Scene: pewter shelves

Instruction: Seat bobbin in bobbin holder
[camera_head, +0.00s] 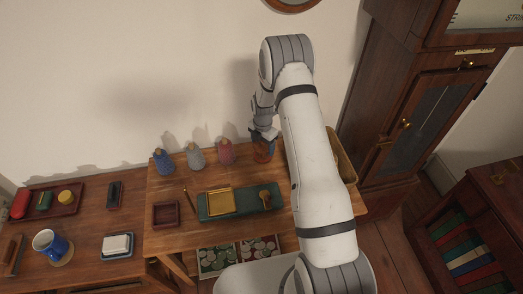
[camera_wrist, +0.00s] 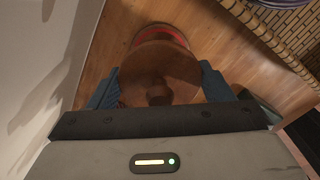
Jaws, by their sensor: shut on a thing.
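My gripper (camera_head: 263,135) is at the back right of the wooden table, its blue-grey fingers on either side of a reddish-brown bobbin (camera_head: 263,152). In the wrist view the bobbin (camera_wrist: 160,68) shows a round wooden end disc with a short knob, and a red band past its far edge. My gripper (camera_wrist: 160,88) is shut on it. A blue bobbin (camera_head: 162,162), a grey bobbin (camera_head: 195,157) and a pink bobbin (camera_head: 226,153) stand upright in a row to its left. I cannot make out the bobbin holder; the bobbin's underside is hidden.
A green mat (camera_head: 240,210) bears a brass tray (camera_head: 219,201) and a brass-coloured object (camera_head: 265,196). A dark red box (camera_head: 165,214) lies left of it. A woven basket (camera_head: 346,163) is at right, partly behind my arm. The wall is close behind.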

